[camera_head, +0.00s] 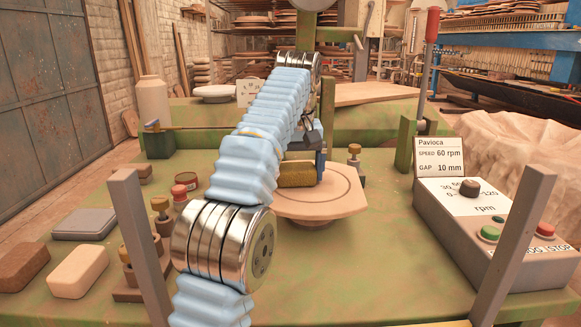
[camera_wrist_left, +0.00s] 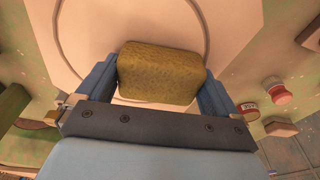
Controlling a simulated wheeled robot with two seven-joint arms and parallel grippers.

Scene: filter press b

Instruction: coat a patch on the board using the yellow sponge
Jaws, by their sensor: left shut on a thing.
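My left gripper (camera_wrist_left: 160,85) is shut on the yellow sponge (camera_wrist_left: 160,72), one blue finger on each side of it. In the head view the sponge (camera_head: 296,174) is at the left part of the pale board (camera_head: 335,196), over the marked ring on it. I cannot tell whether the sponge touches the board. The board also shows in the left wrist view (camera_wrist_left: 235,25), with part of its ring line around the sponge. My blue-sleeved left arm crosses the middle of the head view and hides part of the board and bench. My right gripper is not in view.
A control box (camera_head: 495,225) with a knob and buttons stands at the right, a Pavioca sign (camera_head: 438,157) behind it. Several blocks, including a brown one (camera_head: 22,266) and a beige one (camera_head: 78,272), lie at the left near a grey pad (camera_head: 84,224). Grey posts (camera_head: 512,245) rise in front.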

